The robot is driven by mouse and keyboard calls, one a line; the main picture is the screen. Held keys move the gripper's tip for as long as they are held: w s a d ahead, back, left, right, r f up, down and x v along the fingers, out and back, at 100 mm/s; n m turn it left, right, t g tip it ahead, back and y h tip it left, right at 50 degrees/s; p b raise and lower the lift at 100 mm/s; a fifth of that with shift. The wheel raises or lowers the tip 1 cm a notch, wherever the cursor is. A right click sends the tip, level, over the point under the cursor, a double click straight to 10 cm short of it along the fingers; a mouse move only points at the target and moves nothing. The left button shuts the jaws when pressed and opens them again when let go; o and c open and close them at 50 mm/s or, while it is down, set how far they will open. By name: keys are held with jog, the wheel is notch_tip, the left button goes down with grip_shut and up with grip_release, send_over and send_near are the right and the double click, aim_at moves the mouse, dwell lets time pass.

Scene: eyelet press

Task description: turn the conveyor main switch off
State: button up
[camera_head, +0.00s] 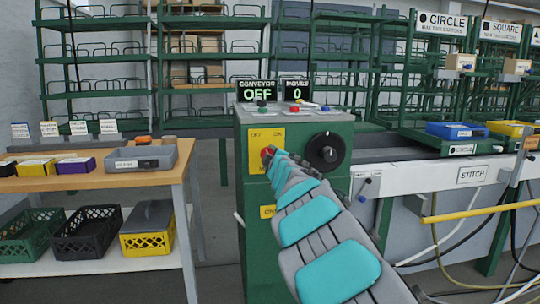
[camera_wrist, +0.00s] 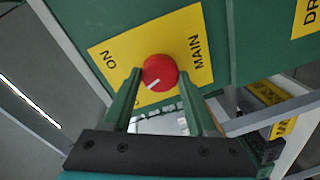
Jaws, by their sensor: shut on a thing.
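The main switch is a round red knob (camera_wrist: 160,72) on a yellow plate (camera_wrist: 110,48) marked ON and MAIN; a third label is mostly hidden by a finger. The knob's white mark points to the lower left in the wrist view, toward that hidden label and below ON. My gripper (camera_wrist: 161,84) is shut on the knob, one green finger on each side. In the head view the knob (camera_head: 267,152) shows past my arm's end, on the green cabinet (camera_head: 310,215). The conveyor display (camera_head: 257,91) reads OFF.
A black dial (camera_head: 325,151) sits right of the switch. The moves display (camera_head: 295,90) reads 0, above coloured buttons on the cabinet top. A wooden table (camera_head: 125,178) with a grey bin (camera_head: 142,160) stands left; the conveyor bench (camera_head: 425,183) stands right.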

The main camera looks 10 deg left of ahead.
jog(key=shift+a+n, duration=0.1)
jog(key=shift+n, duration=1.7)
jog(key=o, duration=1.4)
jog(key=shift+c, duration=0.2)
jog(key=shift+s, duration=0.2)
jog(key=v, duration=0.7)
jog(key=shift+s, duration=0.3)
